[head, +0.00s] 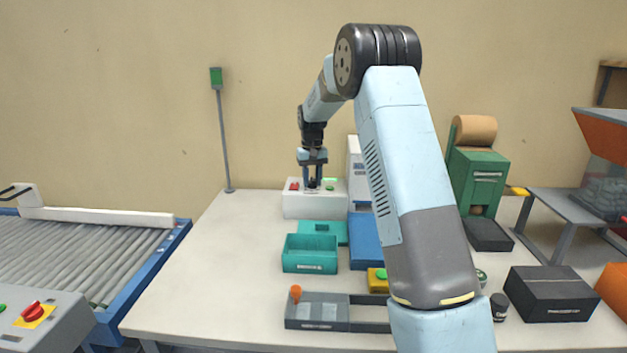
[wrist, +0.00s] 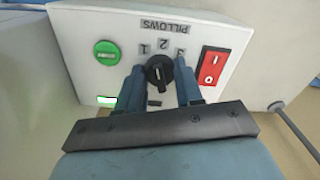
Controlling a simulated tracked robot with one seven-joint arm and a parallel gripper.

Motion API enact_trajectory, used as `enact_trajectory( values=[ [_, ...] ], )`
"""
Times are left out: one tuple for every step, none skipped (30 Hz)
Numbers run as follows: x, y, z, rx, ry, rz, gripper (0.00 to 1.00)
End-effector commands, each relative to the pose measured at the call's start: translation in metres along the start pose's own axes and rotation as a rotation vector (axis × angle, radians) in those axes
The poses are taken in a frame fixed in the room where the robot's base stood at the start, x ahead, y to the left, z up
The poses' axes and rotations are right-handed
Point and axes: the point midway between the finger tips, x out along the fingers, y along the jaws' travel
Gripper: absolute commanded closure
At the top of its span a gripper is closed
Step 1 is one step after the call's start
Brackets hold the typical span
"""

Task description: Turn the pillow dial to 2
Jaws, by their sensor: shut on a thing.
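The pillow dial (wrist: 159,74) is a round black knob on the white control box (head: 300,207), under the word PILLOWS, which reads upside down in the wrist view. The numbers 1, 2 and 3 are spread around it. A short pale mark on the knob runs roughly up and down in the picture, about in line with the 2; which end points I cannot tell. My gripper (wrist: 160,84) is shut on the dial, one finger on each side.
A green button (wrist: 107,53) and a red rocker switch (wrist: 212,67) flank the dial closely. A teal bin (head: 310,267) and a grey tray (head: 316,325) stand nearer on the table. A roller conveyor (head: 80,260) is at the left. The table's left part is clear.

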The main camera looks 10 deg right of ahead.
Motion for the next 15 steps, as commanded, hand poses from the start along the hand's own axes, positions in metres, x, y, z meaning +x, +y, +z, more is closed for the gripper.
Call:
enact_trajectory(
  values=[
    [-0.0005,-0.0003,-0.0005,0.036,0.002,0.001,0.95],
    [-0.0005,-0.0004,-0.0005,0.057,0.002,0.001,0.95],
    [-0.0005,-0.0003,-0.0006,0.087,0.002,0.0,0.95],
    [-0.0005,-0.0001,-0.0006,0.108,0.002,0.0,0.95],
    [-0.0005,0.0,-0.0006,0.127,0.002,0.0,0.95],
    [-0.0005,0.0,-0.0006,0.152,0.002,0.0,0.95],
    [-0.0005,0.0001,-0.0006,0.169,0.002,0.0,0.95],
    [-0.0005,0.0002,-0.0006,0.185,0.002,0.0,0.95],
    [-0.0005,0.0004,-0.0006,0.205,0.002,0.0,0.95],
    [-0.0006,0.0005,-0.0006,0.219,0.002,0.001,0.95],
    [-0.0006,0.0006,-0.0006,0.231,0.003,0.001,0.95],
    [-0.0006,0.0006,-0.0006,0.247,0.003,0.0,0.95],
    [-0.0006,0.0005,-0.0006,0.256,0.003,0.0,0.95],
    [-0.0006,0.0004,-0.0006,0.264,0.002,0.0,0.95],
    [-0.0006,0.0004,-0.0007,0.275,0.002,0.0,0.95]
  ],
)
